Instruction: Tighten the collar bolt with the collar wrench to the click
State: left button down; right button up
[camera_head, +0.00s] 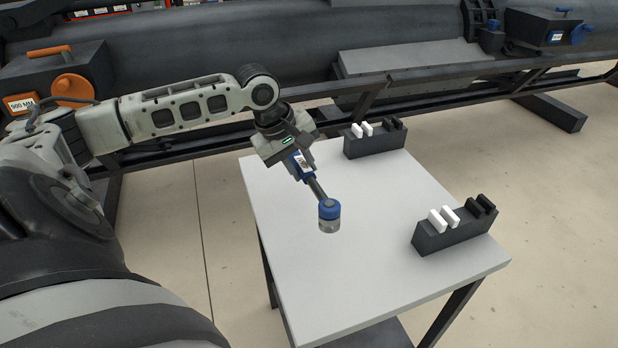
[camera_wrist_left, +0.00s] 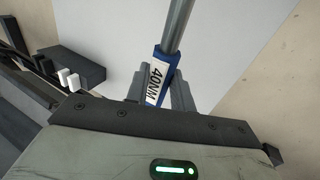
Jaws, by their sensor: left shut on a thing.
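My left gripper (camera_head: 300,165) is shut on the blue handle of a wrench (camera_head: 316,186) above the white table. The wrench has a dark grey shaft and a blue head with a silver socket (camera_head: 329,226), which points down and to the right of the gripper. In the left wrist view the wrench's blue grip (camera_wrist_left: 160,78) sits between the fingers (camera_wrist_left: 162,92) and carries a "40NM" label. Its shaft runs out of the top of that view. I cannot tell whether the socket touches the table. No collar bolt can be made out. My right gripper is not in view.
The white table (camera_head: 375,285) has a dark rack (camera_head: 375,146) at its back and another rack (camera_head: 455,236) at its right, both with white and black blocks. Behind are a dark rail, large dark pipes and an orange-handled box (camera_head: 62,72) marked "900 MM".

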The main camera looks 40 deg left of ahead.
aim_at(309, 194)
pick_arm(q)
jog(key=w+f, duration=0.2)
jog(key=shift+w+a+f, duration=0.1)
jog(key=shift+a+f, duration=0.2)
jog(key=x, duration=0.1)
jog(key=p+x, duration=0.1)
jog(key=x, duration=0.1)
jog(key=shift+a+f, duration=0.35)
jog(key=shift+f, duration=0.2)
jog(key=c, duration=1.2)
grip_release()
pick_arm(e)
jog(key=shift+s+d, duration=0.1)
pick_arm(q)
jog(key=shift+f, duration=0.15)
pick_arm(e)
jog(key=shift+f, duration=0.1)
pick_arm(q)
jog(key=shift+f+b, duration=0.35)
jog(key=shift+b, duration=0.75)
jog(key=v, duration=0.4)
jog(key=p+v, duration=0.1)
jog(key=v, duration=0.1)
jog(key=shift+s+d+r, duration=0.2)
jog(key=shift+s+d, duration=0.05)
jog(key=shift+s, duration=0.1)
jog(key=v, duration=1)
